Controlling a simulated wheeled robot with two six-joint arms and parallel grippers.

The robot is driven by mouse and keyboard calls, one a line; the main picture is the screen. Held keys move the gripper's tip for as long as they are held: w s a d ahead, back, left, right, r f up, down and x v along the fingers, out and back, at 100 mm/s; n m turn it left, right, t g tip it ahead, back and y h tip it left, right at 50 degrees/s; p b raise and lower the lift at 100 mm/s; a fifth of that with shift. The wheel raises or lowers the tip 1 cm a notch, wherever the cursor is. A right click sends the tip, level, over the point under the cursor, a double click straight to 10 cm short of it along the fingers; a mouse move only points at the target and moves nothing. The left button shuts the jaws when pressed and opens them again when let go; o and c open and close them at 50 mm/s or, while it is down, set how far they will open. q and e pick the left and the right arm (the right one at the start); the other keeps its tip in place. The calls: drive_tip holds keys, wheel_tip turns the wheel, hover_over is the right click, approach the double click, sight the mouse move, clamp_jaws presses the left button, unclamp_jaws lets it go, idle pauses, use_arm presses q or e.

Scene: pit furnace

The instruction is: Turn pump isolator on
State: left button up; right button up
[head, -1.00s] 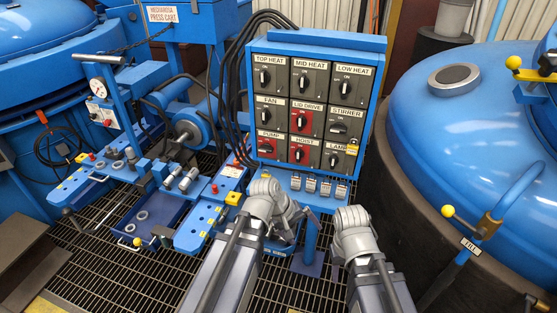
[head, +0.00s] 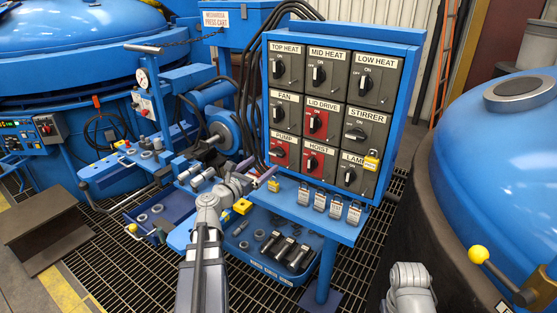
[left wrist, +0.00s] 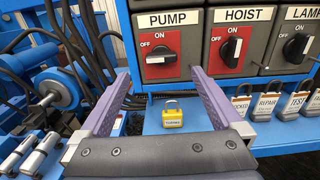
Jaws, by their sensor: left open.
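The pump isolator (head: 279,152) is a black rotary knob on a red plate, at the bottom left of the switch panel (head: 357,38). In the left wrist view the pump isolator (left wrist: 159,55) is beyond the fingertips, and its handle lies sideways towards OFF. My left gripper (head: 256,173) is open and empty, below and left of the pump isolator, not touching it. Its two purple fingers frame the left wrist view (left wrist: 168,85). A yellow padlock (left wrist: 173,116) rests on the blue shelf beneath the pump isolator. My right gripper is out of view.
The hoist isolator (left wrist: 232,48) is just right of the pump. A yellow lock (head: 371,162) is on the lamp switch. Black cables (head: 243,90) run along the panel's left side.

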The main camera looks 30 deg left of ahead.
sight(275, 155)
use_arm(q)
drive_tip(key=w, duration=0.7)
drive_tip(key=shift+w+d, duration=0.35)
drive_tip(key=shift+d, duration=0.05)
drive_tip(key=c, duration=1.4)
